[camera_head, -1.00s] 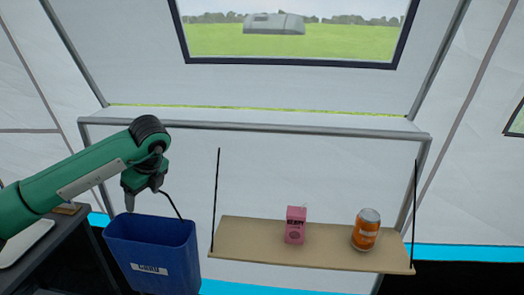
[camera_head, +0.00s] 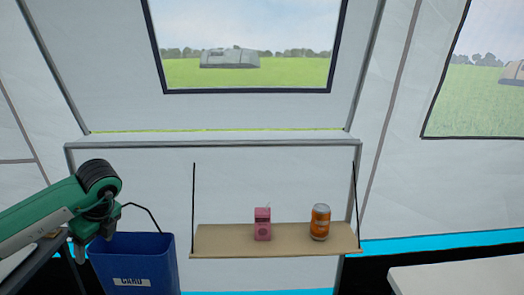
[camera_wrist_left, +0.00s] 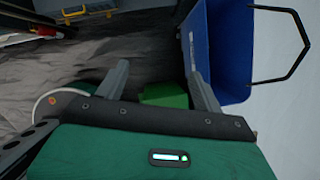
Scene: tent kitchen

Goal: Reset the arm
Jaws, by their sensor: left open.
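My left arm is green and comes in from the left of the head view. Its gripper (camera_head: 80,250) points down at the left side of the blue bin (camera_head: 155,258), whose label reads CARD. In the left wrist view the two grey fingers of the left gripper (camera_wrist_left: 160,88) stand apart with nothing between them. The bin (camera_wrist_left: 232,60) is close to the right finger there, and I cannot tell if they touch. My right gripper is not in view.
A dark table edge is at the lower left, close to the arm. A pale surface (camera_head: 460,278) is at the lower right. A green object (camera_wrist_left: 163,95) lies below the gripper.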

